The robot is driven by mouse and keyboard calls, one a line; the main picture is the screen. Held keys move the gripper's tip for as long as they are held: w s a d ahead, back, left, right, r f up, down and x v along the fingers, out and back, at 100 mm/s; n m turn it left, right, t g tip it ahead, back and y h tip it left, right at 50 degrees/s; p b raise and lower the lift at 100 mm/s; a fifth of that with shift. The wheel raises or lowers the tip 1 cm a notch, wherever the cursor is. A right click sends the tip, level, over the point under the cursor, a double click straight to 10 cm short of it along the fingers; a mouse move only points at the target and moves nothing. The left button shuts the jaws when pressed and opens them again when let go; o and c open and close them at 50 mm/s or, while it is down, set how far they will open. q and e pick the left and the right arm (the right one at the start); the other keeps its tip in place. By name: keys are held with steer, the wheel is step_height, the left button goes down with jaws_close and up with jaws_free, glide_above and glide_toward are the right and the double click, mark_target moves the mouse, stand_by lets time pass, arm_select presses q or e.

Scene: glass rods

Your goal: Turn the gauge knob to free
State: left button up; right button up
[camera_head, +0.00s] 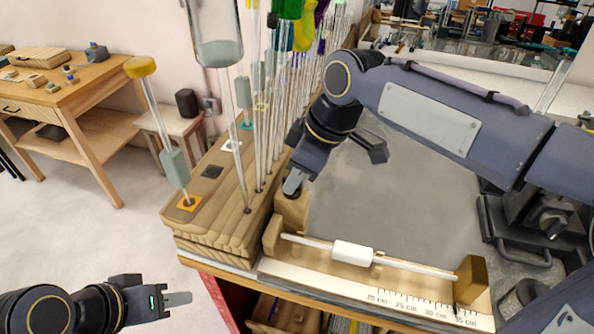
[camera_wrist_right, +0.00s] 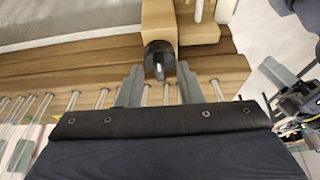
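The gauge is a wooden fixture (camera_head: 405,284) with a printed centimetre scale, end blocks and a thin rod carrying a white sleeve (camera_head: 352,254). In the right wrist view, a round black knob (camera_wrist_right: 159,52) with a small grey lever sits on the gauge's wooden block (camera_wrist_right: 160,18).
A wooden rack (camera_head: 225,192) with several upright glass rods and coloured tops stands left of the gauge, close to my right gripper. The grey bench top (camera_head: 400,205) behind the gauge is mostly clear. A wooden table (camera_head: 88,85) stands at the far left.

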steer(key=v, duration=0.7)
steer(key=shift+r, duration=0.35)
steer(key=shift+s+d, duration=0.15)
